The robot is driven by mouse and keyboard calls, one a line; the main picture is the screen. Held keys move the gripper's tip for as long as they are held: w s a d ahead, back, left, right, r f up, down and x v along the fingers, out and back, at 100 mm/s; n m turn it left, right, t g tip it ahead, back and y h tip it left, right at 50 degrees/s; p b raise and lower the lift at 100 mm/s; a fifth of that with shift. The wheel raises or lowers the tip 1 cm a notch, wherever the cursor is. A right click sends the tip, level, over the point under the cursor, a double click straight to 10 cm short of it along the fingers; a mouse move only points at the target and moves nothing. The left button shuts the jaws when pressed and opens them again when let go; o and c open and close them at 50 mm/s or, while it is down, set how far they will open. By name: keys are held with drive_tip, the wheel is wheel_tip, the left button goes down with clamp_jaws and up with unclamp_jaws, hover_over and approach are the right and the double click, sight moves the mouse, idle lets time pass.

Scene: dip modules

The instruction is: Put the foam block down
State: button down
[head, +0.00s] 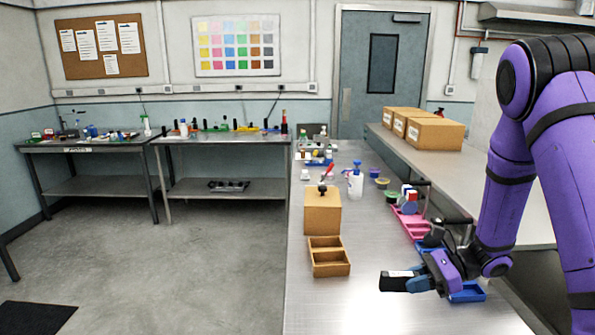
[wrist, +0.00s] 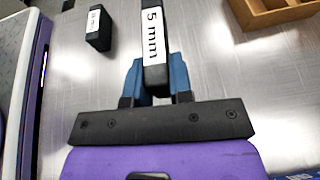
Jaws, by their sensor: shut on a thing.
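The black foam block (head: 397,281) has a white label on top and sticks out of my gripper (head: 420,279) over the steel bench in the head view. In the wrist view the foam block (wrist: 152,22) shows the label "5 mm". The blue fingers of my gripper (wrist: 156,72) are shut on its near end, one on each side. I cannot tell whether its underside touches the bench. A second black block (wrist: 98,28) with a white label stands apart on the bench, to the left in the wrist view.
An open wooden tray (head: 329,270) with compartments lies left of my gripper, its corner (wrist: 270,15) at the wrist view's upper right. A wooden box (head: 322,214) stands behind it. A blue tray (head: 468,293) lies under my arm. Bare steel (head: 350,310) is free at the front.

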sight(404, 269)
drive_tip(key=w+f+m+t, duration=0.1)
drive_tip(key=w+m+t, duration=0.1)
drive_tip(key=w+f+m+t+h, duration=0.1)
drive_tip(key=w+m+t, duration=0.1)
drive_tip(key=w, duration=0.1)
drive_tip(key=w+f+m+t+h, duration=0.1)
drive_tip(key=w+t, duration=0.1)
drive_tip(key=w, duration=0.1)
drive_tip(key=shift+w+f+m+t, duration=0.1)
drive_tip(key=shift+f+m+t, duration=0.25)
drive_tip(key=shift+m+t, duration=0.05)
drive_tip(key=w+d+f+m+t+h, duration=0.1)
drive_tip(key=w+f+m+t+h, duration=0.1)
drive_tip(key=w+m, duration=0.1)
drive_tip(key=w+d+f+m+t+h, duration=0.1)
drive_tip(key=h, duration=0.1)
drive_tip(key=shift+w+d+f+m+t, duration=0.2)
drive_tip(key=shift+d+f+m+t, duration=0.1)
drive_tip(key=shift+m, duration=0.1)
drive_tip(key=shift+w+d+f+m+t+h, duration=0.25)
drive_tip(key=shift+d+f+m+t+h, duration=0.1)
drive_tip(key=shift+d+m+h, duration=0.15)
